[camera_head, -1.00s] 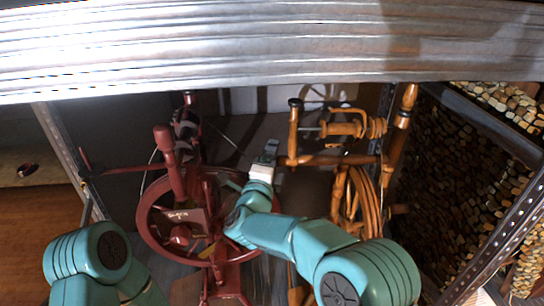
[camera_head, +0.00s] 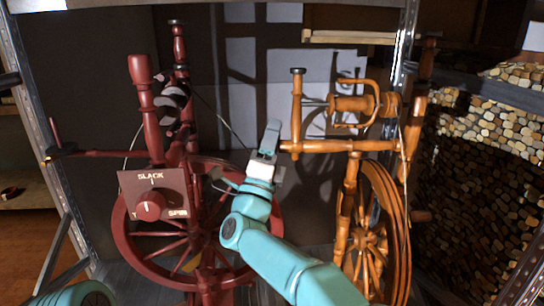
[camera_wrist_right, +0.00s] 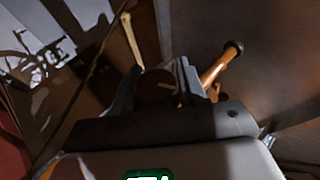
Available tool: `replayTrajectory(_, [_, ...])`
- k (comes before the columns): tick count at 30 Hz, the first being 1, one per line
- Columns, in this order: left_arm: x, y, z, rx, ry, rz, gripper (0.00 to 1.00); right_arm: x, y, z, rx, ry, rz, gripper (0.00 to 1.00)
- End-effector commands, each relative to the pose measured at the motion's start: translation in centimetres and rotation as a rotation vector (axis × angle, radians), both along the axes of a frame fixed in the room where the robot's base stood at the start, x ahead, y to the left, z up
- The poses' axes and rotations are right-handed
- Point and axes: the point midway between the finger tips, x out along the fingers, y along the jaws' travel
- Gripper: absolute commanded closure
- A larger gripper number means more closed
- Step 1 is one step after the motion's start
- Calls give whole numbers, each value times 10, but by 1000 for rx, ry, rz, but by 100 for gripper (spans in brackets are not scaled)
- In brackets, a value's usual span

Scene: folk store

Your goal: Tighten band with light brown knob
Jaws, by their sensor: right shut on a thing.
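The light brown spinning wheel (camera_head: 365,240) stands at right in the head view, with a horizontal bar (camera_head: 340,146) reaching left to my right gripper (camera_head: 270,140). My right gripper is at the left end of this bar. In the right wrist view, the gripper (camera_wrist_right: 158,85) is shut on a round knob (camera_wrist_right: 157,90), which looks dark brown in the shade and has a pale mark on its face. In the head view the gripper hides most of the knob. My left gripper is out of view; only part of its arm shows at the bottom left.
A light brown post (camera_head: 297,110) rises just right of my right gripper. Stacked logs (camera_head: 470,180) fill the right side.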

Motion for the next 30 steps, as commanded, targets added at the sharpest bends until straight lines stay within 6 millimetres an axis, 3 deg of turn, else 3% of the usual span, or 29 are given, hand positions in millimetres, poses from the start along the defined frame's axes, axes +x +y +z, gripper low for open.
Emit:
replayTrajectory(5, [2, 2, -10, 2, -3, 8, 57, 0, -3, 0, 9, -47, -5, 89])
replayTrajectory(20, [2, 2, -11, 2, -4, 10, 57, 0, -3, 4, 10, -64, -4, 89])
replayTrajectory(21, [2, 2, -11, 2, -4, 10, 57, 0, -3, 4, 10, -64, -4, 46])
replayTrajectory(22, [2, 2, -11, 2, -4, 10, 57, 0, -3, 4, 10, -64, -4, 38])
replayTrajectory(30, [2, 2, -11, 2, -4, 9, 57, -1, -1, 2, 8, -61, -2, 38])
